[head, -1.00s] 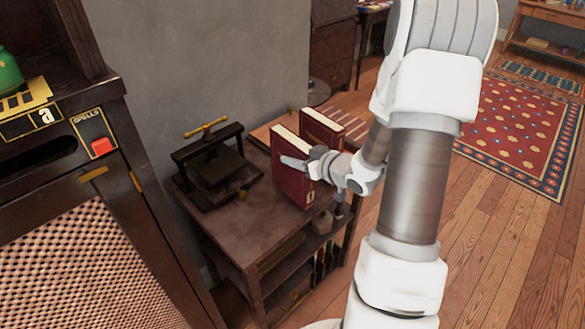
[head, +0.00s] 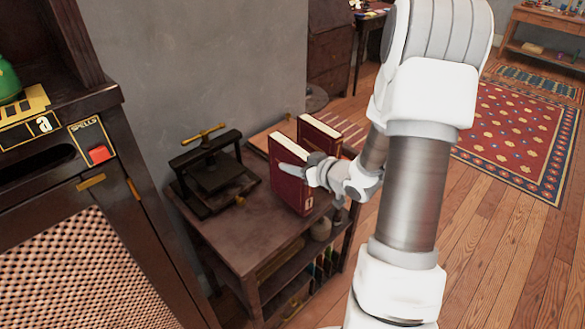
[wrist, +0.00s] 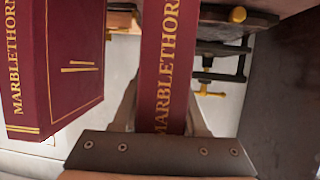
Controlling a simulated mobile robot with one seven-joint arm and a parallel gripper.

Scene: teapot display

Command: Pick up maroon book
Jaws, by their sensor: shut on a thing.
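Two maroon books stand upright at the right end of the small dark table (head: 225,240). My gripper (head: 298,169) is shut on the nearer maroon book (head: 287,188), with a finger lying across its cover. In the wrist view this book's spine (wrist: 166,75), with gold lettering "MARBLETHORN", runs between my fingers. The other maroon book (head: 322,133) stands just behind it and is partly hidden. It also shows at the left of the wrist view (wrist: 75,70), apart from the held one. I cannot tell whether the held book's bottom touches the table.
A black book press (head: 212,170) with a brass handle stands left of the books. A dark cabinet (head: 70,190) fills the left, and a grey wall (head: 215,65) rises behind the table. Jars and bottles (head: 322,255) sit on the lower shelf. Open floor (head: 490,240) lies right.

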